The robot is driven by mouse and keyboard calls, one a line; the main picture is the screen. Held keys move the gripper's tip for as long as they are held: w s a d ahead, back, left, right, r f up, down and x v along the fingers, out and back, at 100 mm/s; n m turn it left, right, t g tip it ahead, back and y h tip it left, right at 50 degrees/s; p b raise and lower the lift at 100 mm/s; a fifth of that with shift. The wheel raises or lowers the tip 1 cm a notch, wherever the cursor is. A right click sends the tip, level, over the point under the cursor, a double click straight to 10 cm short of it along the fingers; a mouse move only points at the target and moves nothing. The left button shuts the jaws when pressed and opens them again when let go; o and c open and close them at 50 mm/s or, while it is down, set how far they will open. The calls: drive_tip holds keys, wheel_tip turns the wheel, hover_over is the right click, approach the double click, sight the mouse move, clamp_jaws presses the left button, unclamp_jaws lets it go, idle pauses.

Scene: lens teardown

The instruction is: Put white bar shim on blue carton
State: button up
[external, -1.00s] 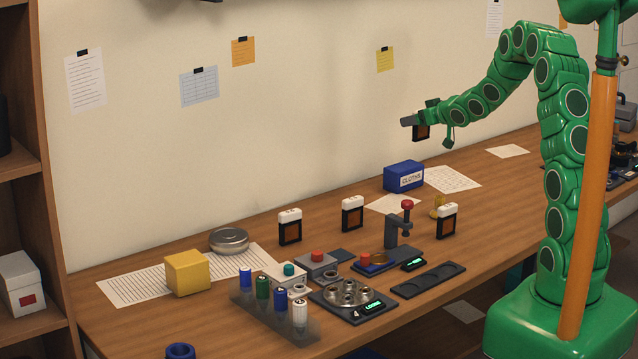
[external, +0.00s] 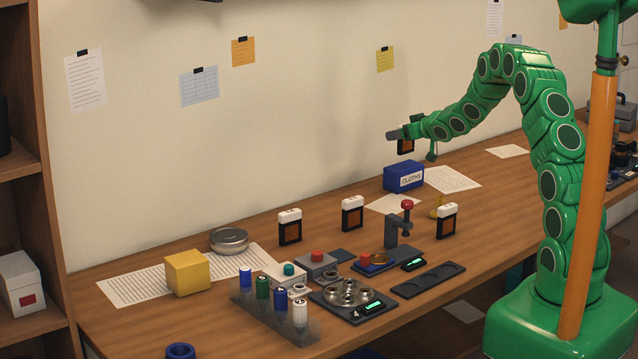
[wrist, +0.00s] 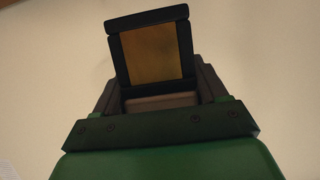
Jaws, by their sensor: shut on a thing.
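My gripper (external: 394,135) is shut on a shim (external: 405,147), a black frame with an amber window. The shim hangs below the jaws in the air, above and apart from the blue carton. In the wrist view the shim (wrist: 152,53) sticks out beyond the jaws, with a dull grey band between them; the jaws cover that end, so I cannot tell whether it is a white bar. The blue carton (external: 404,177), labelled CLOTHS, stands on the bench near the wall. Its top looks bare.
Several white-topped shims stand on the bench, such as one left of centre (external: 290,227) and one at right (external: 447,220). A red-knobbed press (external: 393,231) stands in front of the carton. Papers lie beside the carton. A yellow block (external: 187,273) is at left.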

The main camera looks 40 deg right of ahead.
drive_tip(key=shift+w+f, duration=0.3)
drive_tip(key=shift+f, duration=0.1)
drive_tip(key=shift+d+f, duration=0.1)
drive_tip(key=shift+f, duration=1.5)
drive_tip(key=shift+f, duration=0.1)
drive_tip(key=o, duration=1.1)
drive_tip(key=shift+c, duration=0.2)
drive_tip(key=v, duration=1.2)
drive_tip(key=shift+r, duration=0.2)
